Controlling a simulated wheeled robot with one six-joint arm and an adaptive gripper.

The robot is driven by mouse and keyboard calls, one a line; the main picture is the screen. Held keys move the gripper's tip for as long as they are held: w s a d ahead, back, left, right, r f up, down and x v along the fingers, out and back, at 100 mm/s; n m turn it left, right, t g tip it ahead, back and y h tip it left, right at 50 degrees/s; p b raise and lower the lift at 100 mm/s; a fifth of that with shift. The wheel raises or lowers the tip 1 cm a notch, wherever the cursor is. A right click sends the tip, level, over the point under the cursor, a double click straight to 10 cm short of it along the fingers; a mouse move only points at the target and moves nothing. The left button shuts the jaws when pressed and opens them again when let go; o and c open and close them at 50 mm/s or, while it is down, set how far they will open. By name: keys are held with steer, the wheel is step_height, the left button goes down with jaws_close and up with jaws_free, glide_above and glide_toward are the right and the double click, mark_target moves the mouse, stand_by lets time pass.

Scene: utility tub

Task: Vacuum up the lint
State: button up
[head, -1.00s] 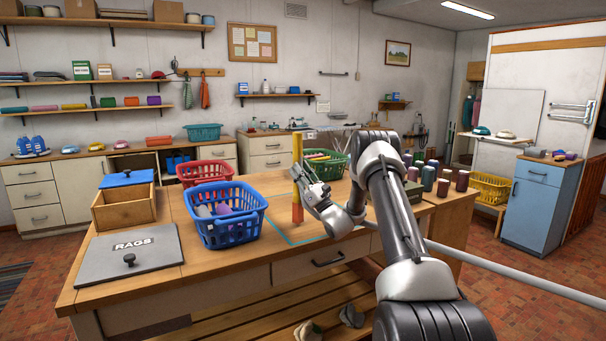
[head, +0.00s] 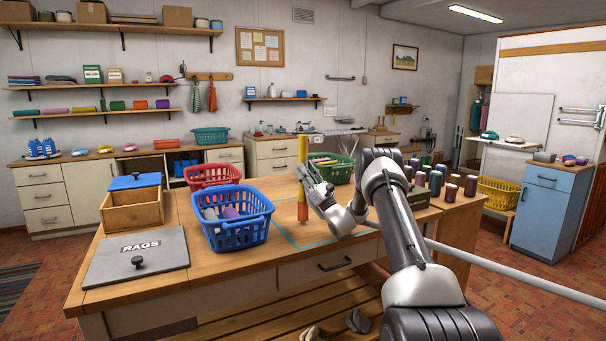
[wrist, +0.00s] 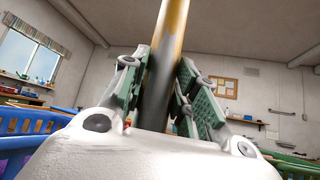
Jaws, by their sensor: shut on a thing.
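My gripper (head: 314,184) is shut on an upright orange-and-yellow stick-like tool (head: 303,157) above the front middle of the wooden workbench (head: 231,277). In the wrist view the tool (wrist: 169,40) stands between the two green-padded fingers, yellow on one side and dark grey on the other. The tool's lower end is at or just above the bench top; I cannot tell whether it touches. A thin blue outline (head: 303,245) marks the bench top around it. I cannot make out any lint.
A blue basket (head: 236,236) with rolled items stands close left of the tool. A red basket (head: 212,174), an open wooden box (head: 133,209) and a grey RAGS lid (head: 137,262) lie farther left. A green basket (head: 340,171) and several dark spools (head: 436,183) stand to the right.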

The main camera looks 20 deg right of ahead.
steer(key=shift+s+d, duration=1.8)
steer(key=shift+s, duration=2.9)
steer(key=shift+w, duration=4.8)
steer(key=shift+r, duration=2.9)
